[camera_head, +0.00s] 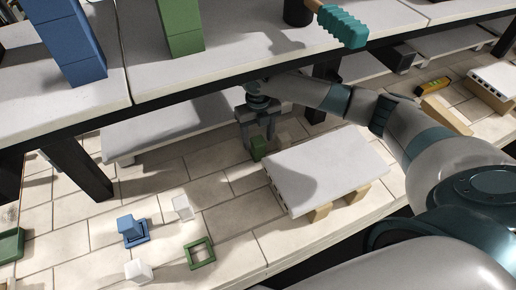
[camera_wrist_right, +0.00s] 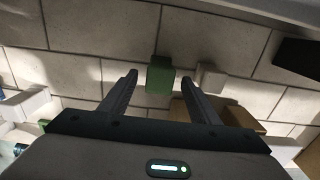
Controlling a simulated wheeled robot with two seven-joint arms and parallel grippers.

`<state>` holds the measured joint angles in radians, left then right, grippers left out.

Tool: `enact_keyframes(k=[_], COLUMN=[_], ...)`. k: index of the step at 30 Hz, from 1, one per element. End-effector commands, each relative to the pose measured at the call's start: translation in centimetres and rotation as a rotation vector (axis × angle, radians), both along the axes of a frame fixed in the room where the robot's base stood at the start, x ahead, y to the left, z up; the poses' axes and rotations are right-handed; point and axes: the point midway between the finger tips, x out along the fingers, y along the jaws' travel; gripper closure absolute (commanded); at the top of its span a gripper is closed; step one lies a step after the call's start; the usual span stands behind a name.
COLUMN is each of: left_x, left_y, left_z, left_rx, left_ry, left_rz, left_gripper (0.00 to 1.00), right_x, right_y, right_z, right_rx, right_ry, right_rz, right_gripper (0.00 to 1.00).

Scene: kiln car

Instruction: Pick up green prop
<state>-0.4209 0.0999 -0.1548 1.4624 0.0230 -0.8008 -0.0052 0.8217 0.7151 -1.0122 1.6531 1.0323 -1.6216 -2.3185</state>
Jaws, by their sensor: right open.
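The green prop (camera_head: 258,148) is a small dark green block standing on the tiled deck below the raised shelf. In the right wrist view the green prop (camera_wrist_right: 160,78) appears between the two fingers, near their tips. My right gripper (camera_head: 259,138) points down at it with its fingers apart; it also shows in the wrist view (camera_wrist_right: 159,86). I cannot tell how far the fingertips reach down around the block. My left gripper is not in view.
A pale block (camera_wrist_right: 210,77) stands close to the right of the prop. A white slab (camera_head: 325,165) on tan supports lies beside the gripper. The dark shelf beam (camera_head: 190,92) runs close above. A blue piece (camera_head: 131,230) and green square ring (camera_head: 200,253) lie in front.

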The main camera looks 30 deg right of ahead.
Motion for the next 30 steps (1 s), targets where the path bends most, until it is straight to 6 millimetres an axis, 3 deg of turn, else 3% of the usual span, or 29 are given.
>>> enact_keyframes(k=[11, 22, 30], left_x=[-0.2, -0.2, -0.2], left_y=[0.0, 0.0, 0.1], left_z=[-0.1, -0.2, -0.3], left_rx=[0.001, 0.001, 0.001], left_ry=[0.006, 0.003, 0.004], left_rz=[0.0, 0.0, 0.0], left_gripper=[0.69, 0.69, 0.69], right_x=[-0.1, -0.1, -0.1], right_y=[0.0, 0.0, 0.0], right_z=[-0.5, -5.0, -6.1], right_rx=[0.0, -0.002, -0.001], right_ry=[0.002, 0.004, 0.001], right_rz=[0.0, 0.0, 0.001], right_gripper=[0.44, 0.44, 0.44])
